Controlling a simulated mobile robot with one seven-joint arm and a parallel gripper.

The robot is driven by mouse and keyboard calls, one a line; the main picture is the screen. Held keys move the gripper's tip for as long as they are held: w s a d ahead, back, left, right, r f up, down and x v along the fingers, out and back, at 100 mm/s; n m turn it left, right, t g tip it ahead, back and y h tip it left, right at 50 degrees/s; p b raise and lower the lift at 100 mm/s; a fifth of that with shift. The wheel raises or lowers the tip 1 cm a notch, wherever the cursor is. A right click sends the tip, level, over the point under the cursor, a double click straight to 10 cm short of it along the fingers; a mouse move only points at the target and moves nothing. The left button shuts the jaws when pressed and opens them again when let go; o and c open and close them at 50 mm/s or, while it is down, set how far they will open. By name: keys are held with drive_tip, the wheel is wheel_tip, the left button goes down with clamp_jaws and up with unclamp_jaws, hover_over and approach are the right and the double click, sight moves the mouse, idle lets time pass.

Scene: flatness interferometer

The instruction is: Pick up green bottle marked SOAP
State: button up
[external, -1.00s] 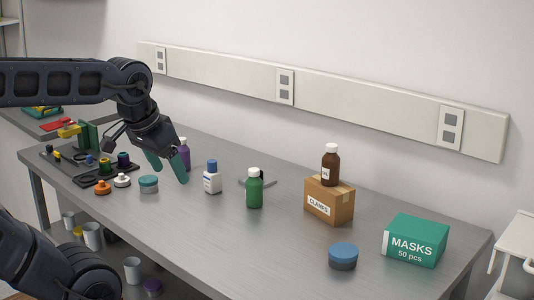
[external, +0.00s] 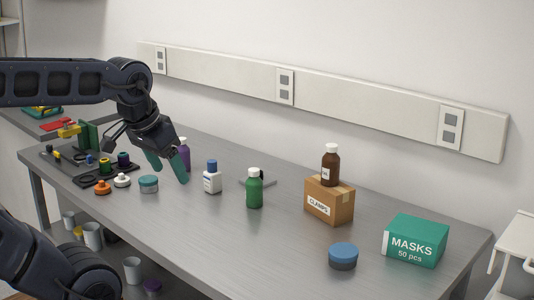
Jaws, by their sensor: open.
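The green bottle (external: 254,191) with a white cap stands upright near the middle of the grey table (external: 200,233). No SOAP marking can be read on the side facing the camera. My gripper (external: 167,172), with teal fingers, is open and empty. It hangs above the table to the left of the green bottle, with a white bottle (external: 212,180) with a blue cap between them in the picture. The gripper is apart from the green bottle.
A purple bottle (external: 185,157) stands just behind my gripper, and a teal-lidded jar (external: 148,184) is below it. A dark tool (external: 262,179) lies behind the green bottle. Right are a CLAMPS box (external: 318,204) bearing a brown bottle (external: 331,166), a blue-lidded jar (external: 343,254) and a MASKS box (external: 410,241).

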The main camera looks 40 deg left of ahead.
drive_tip(key=shift+w, duration=0.15)
drive_tip(key=n+t+h, duration=0.1)
drive_tip(key=n+h, duration=0.2)
drive_tip(key=n, duration=2.8)
hover_over(250, 178)
drive_tip(key=s+a, duration=0.2)
drive_tip(key=s, duration=0.2)
wheel_tip(250, 178, down, 16)
drive_tip(key=shift+n, duration=0.3)
drive_tip(key=shift+a+x, duration=0.1)
drive_tip(key=shift+x, duration=2.65)
drive_tip(key=shift+a+x, duration=0.15)
drive_tip(key=shift+x, duration=2.65)
drive_tip(key=shift+w+t+y, duration=0.1)
drive_tip(key=shift+t+y, duration=0.2)
drive_tip(key=c, duration=1.2)
drive_tip(key=shift+o, duration=0.2)
drive_tip(key=shift+r, duration=0.1)
